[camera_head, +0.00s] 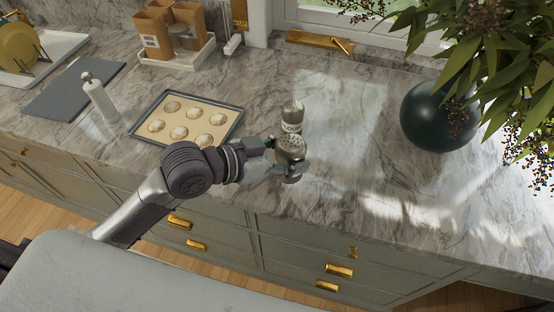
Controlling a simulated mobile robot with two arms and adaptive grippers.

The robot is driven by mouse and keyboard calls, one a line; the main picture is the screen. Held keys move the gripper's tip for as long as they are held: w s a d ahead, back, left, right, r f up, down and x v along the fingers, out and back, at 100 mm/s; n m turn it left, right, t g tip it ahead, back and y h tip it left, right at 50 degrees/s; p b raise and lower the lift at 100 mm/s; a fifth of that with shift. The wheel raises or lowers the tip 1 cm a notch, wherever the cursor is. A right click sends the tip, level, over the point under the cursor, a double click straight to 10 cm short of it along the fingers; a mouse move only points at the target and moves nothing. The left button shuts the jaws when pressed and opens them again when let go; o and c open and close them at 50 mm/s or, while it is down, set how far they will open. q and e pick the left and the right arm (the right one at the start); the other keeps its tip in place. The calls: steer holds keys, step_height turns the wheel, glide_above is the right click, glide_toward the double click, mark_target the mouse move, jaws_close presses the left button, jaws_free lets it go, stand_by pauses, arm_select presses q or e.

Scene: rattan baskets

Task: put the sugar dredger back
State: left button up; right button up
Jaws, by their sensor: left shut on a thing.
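The sugar dredger (292,147) is a small metal shaker with a perforated domed top, near the front edge of the marble counter. My left gripper (287,160) comes in from the left and is shut on its body. The fingers hide part of its lower body, and I cannot tell whether its base touches the counter. My right gripper is not in view.
A lettered jar (292,115) stands just behind the dredger. A baking tray (238,117) with several round pieces lies left, beyond it a white mill (99,98) and grey board (50,103). A dark vase (425,118) stands right. The counter between is clear.

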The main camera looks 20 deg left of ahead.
arm_select(q)
steer(key=w+a+f, duration=0.2)
steer(key=f, duration=0.1)
steer(key=w+a+f+p, duration=0.1)
steer(key=w+a+f, duration=0.4)
steer(key=f, duration=0.1)
steer(key=shift+w+a+f, duration=0.25)
steer(key=shift+a, duration=0.15)
steer(key=shift+f, duration=0.35)
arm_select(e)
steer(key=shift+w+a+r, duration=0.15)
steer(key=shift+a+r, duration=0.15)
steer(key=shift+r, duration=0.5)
arm_select(q)
steer(key=shift+f, duration=0.15)
steer(key=o, duration=1.2)
steer(key=shift+o, duration=0.4)
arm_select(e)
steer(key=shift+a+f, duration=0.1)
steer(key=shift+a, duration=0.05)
